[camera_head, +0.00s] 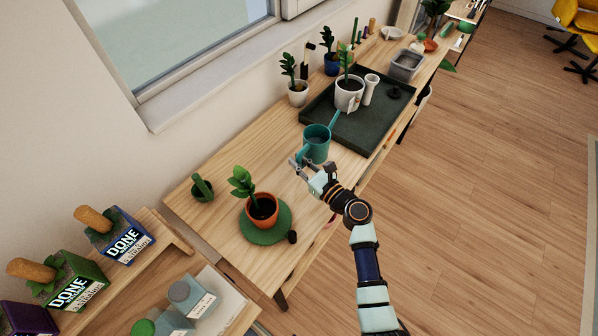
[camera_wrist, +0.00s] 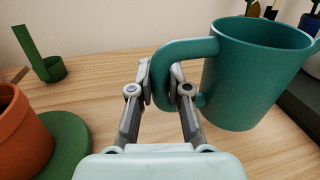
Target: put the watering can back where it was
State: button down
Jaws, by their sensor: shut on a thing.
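The teal watering can (camera_head: 316,145) is upright at the near-left edge of the dark green tray, its spout pointing over the tray. My gripper (camera_head: 300,164) is shut on the can's handle. In the wrist view the can (camera_wrist: 255,75) fills the upper right, and the fingers of my gripper (camera_wrist: 165,85) are on either side of its handle (camera_wrist: 170,60). I cannot tell whether the can's base touches the wooden table.
A terracotta pot (camera_head: 262,210) with a plant stands on a round green mat (camera_head: 252,232). The tray (camera_head: 360,130) holds a white pot (camera_head: 349,94) and a white vase (camera_head: 370,88). Bare tabletop (camera_head: 232,160) lies left of the can.

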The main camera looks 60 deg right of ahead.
notch_tip(320, 180, down, 4)
jog(key=shift+r+b, duration=0.15)
jog(key=shift+b, duration=0.65)
jog(key=c, duration=1.1)
grip_release()
jog(key=shift+r, duration=0.1)
jog(key=p+v, duration=0.3)
jog(key=v, duration=0.9)
